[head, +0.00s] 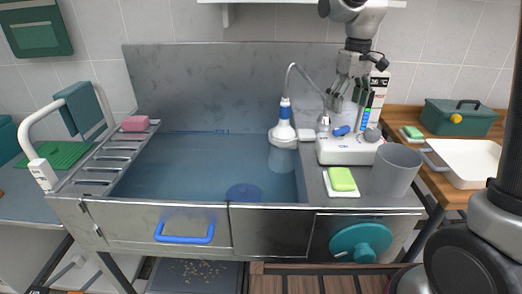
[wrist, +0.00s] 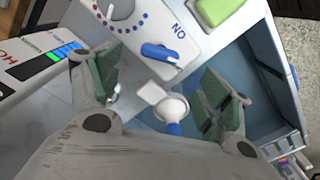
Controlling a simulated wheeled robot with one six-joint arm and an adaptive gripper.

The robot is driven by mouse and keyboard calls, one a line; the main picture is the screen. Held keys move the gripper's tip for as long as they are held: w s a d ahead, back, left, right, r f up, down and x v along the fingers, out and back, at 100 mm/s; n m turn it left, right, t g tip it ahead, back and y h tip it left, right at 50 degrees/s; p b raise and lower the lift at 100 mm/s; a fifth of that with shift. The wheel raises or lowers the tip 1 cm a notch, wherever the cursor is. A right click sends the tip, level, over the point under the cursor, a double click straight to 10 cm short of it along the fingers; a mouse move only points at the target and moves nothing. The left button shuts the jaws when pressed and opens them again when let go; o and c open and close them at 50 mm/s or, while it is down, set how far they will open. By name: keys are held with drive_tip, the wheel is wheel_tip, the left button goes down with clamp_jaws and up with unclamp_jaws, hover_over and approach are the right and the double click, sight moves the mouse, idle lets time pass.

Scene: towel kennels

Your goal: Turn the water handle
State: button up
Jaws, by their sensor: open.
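A white control box (head: 347,152) stands on the right of the steel tub's counter. A short blue handle (head: 341,131) sits on it; in the wrist view this blue handle (wrist: 160,53) lies beside the letters "ON", seen upside down. A grey dial knob (head: 372,134) is to its right in the head view, and the dial (wrist: 122,8) shows at the top of the wrist view. My gripper (head: 350,100) is above the box, pointing down, open and empty. In the wrist view the blue handle is between and beyond the green-padded fingers (wrist: 160,88), apart from them.
A white shower head (head: 283,130) with a hose stands left of the box. A grey cup (head: 396,170) and a green soap bar (head: 342,179) are in front of it. A display panel (head: 374,95) stands close behind my gripper. The water-filled tub (head: 215,165) extends left.

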sight(342, 127)
wheel_tip(342, 127, down, 8)
drive_tip(key=shift+r, duration=0.15)
idle(0.3)
drive_tip(key=shift+c, duration=0.2)
drive_tip(key=c, duration=1)
